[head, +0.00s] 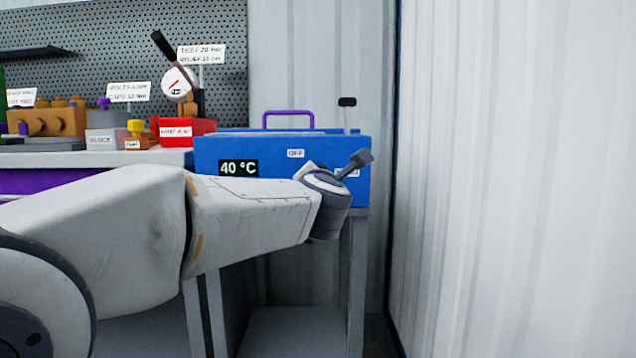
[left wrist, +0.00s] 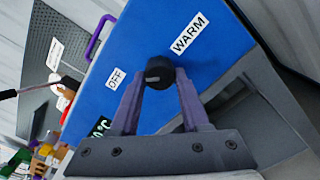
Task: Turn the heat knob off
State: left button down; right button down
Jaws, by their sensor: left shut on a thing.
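The heat knob (left wrist: 159,72) is a small dark round knob on the front of a blue box (head: 225,147). In the left wrist view an OFF label (left wrist: 116,78) is to its left and a WARM label (left wrist: 187,33) is at its upper right. My left gripper (left wrist: 160,78) is shut on the knob, with one purple finger on each side. I cannot tell which way the knob points. The display (head: 238,168) on the box reads 40 °C. My right gripper is out of view.
The box has a purple handle (head: 288,113) on top and a thin post with a black cap (head: 347,102) at its right. A red block (head: 185,130) and a gauge with a black lever (head: 175,83) stand left of it. A corrugated wall (head: 515,180) fills the right.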

pick_arm(q)
jog(key=shift+f+n, duration=0.15)
jog(key=shift+n, duration=0.15)
jog(key=shift+c, duration=1.9)
grip_release()
jog(key=s+p, duration=0.2)
jog(key=s, duration=0.8)
jog(key=shift+s+p, duration=0.25)
jog(key=shift+p, duration=0.1)
